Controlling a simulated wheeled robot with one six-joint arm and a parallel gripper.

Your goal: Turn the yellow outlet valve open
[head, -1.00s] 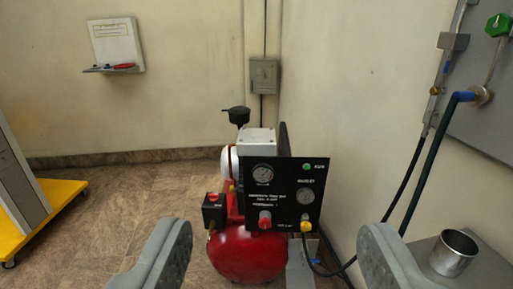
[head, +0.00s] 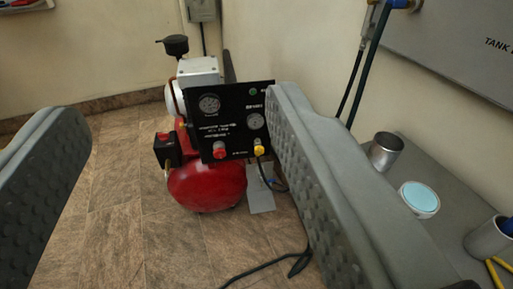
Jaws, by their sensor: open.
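The yellow outlet valve (head: 259,150) is a small knob at the lower right of the black panel (head: 232,118), with a dark hose leaving it. The panel stands on the front of a red compressor tank (head: 206,187). A red knob (head: 220,152) sits to the left of the yellow one, below a round gauge (head: 210,103). My gripper (head: 180,165) is open and empty, its two grey padded fingers wide apart in the foreground. The compressor lies beyond them, well apart from the fingers. The right finger covers the panel's right edge.
A grey bench (head: 440,225) at the right holds a metal cup (head: 385,152), a jar with a light blue top (head: 420,198) and a grey holder (head: 490,238). A black hose (head: 265,265) lies on the tiled floor (head: 130,215). Floor left of the compressor is clear.

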